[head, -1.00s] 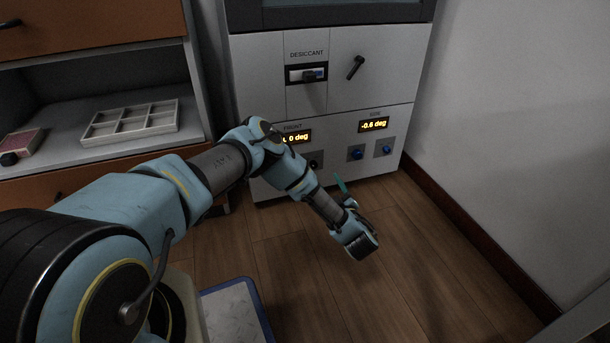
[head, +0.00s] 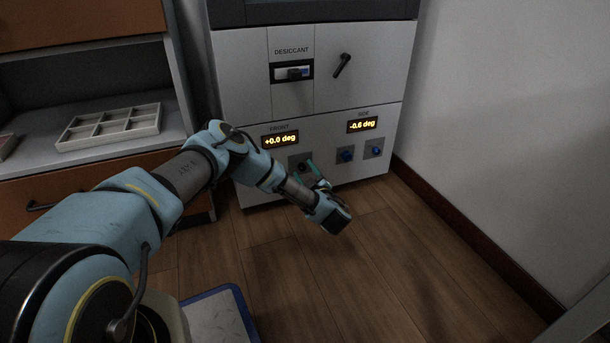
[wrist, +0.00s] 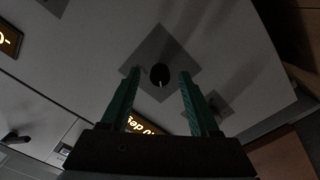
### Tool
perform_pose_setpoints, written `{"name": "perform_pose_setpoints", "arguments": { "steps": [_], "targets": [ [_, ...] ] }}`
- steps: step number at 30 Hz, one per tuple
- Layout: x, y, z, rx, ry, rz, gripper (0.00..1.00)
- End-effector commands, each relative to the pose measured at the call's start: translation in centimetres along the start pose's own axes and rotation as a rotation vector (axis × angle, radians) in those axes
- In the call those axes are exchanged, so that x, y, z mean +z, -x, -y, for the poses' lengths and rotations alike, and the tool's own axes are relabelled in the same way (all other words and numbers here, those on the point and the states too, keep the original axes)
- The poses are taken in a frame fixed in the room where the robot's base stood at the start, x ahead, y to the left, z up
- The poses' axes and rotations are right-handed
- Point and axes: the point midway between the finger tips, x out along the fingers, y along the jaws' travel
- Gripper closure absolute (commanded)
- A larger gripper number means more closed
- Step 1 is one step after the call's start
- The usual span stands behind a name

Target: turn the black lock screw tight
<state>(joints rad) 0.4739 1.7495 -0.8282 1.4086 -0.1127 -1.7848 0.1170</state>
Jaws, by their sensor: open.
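The black lock screw (wrist: 160,75) is a round black knob with a pale mark, on a grey square plate on the cabinet's lower front. In the head view the dark knob (head: 302,161) shows below the front display, partly behind my gripper. My gripper (wrist: 158,72) is open, its two green fingers pointing at the panel, one on each side of the knob in the wrist picture. They look apart from the knob; the remaining depth is hard to judge. My gripper is also at the panel in the head view (head: 306,170).
The front display (head: 280,140) reads +0.0 deg; the side display (head: 362,125) reads -0.6 deg. A second, dim plate (wrist: 215,103) lies beside the screw. A black handle (head: 342,64) sits higher up.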

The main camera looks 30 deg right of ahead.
Motion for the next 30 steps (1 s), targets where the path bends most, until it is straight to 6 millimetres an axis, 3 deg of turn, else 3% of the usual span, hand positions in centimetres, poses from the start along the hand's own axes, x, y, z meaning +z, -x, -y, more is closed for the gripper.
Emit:
{"name": "perform_pose_setpoints", "arguments": {
  "steps": [6, 22, 30],
  "targets": [
    [-0.04, -0.03, -0.02, 0.000, 0.000, 0.000, 0.39],
    [-0.02, 0.00, 0.01, -0.001, 0.000, 0.000, 0.99],
    [-0.01, 0.01, 0.02, -0.001, -0.001, 0.000, 1.00]
  ]
}}
